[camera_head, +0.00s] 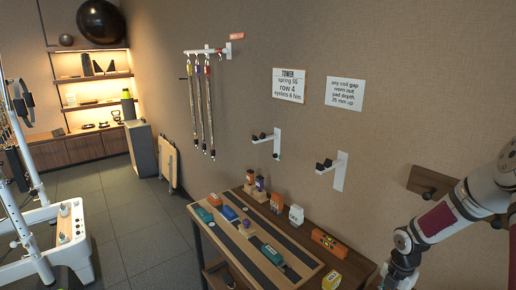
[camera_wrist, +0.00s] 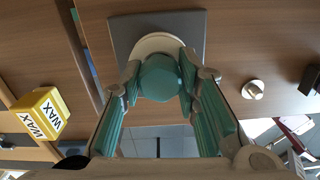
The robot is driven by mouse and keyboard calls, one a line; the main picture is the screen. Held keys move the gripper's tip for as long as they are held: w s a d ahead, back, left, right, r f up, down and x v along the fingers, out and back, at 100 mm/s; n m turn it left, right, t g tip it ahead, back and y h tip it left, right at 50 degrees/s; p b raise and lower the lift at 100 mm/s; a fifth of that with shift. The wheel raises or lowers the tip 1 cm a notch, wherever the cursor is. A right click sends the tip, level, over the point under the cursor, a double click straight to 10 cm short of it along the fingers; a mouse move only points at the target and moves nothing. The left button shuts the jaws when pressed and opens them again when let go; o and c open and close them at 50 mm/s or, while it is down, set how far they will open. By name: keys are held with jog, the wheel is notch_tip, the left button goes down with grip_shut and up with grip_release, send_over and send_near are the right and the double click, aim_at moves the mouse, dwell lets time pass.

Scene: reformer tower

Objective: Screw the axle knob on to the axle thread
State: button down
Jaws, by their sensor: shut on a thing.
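A teal hexagonal knob (camera_wrist: 160,78), which I take to be the axle knob, sits between the fingertips of my gripper (camera_wrist: 161,84) in the wrist view. The fingers, with ribbed teal pads, are shut on its sides. Behind the knob is a round cream disc (camera_wrist: 153,43) on a dark square plate (camera_wrist: 122,32) on the wooden surface. The axle thread is not seen; the knob and fingers may cover it. I cannot tell whether the knob touches the disc. In the head view my arm reaches down at the bottom right, with the gripper out of frame.
A yellow WAX box (camera_wrist: 41,112) stands left of the gripper; the head view shows it at the bench's front edge (camera_head: 331,282). A small cream peg (camera_wrist: 253,89) is to the right. The bench (camera_head: 302,232) holds several small boxes and rollers. Wall hooks (camera_head: 340,170) project above it.

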jog(key=m, duration=0.5)
jog(key=shift+f, duration=0.15)
jog(key=shift+s+a+m, duration=0.1)
jog(key=shift+m, duration=0.7)
jog(key=shift+m, duration=0.6)
jog(key=c, duration=1.6)
grip_release()
jog(key=shift+f+m, duration=0.1)
jog(key=shift+m, duration=0.4)
jog(key=o, duration=0.5)
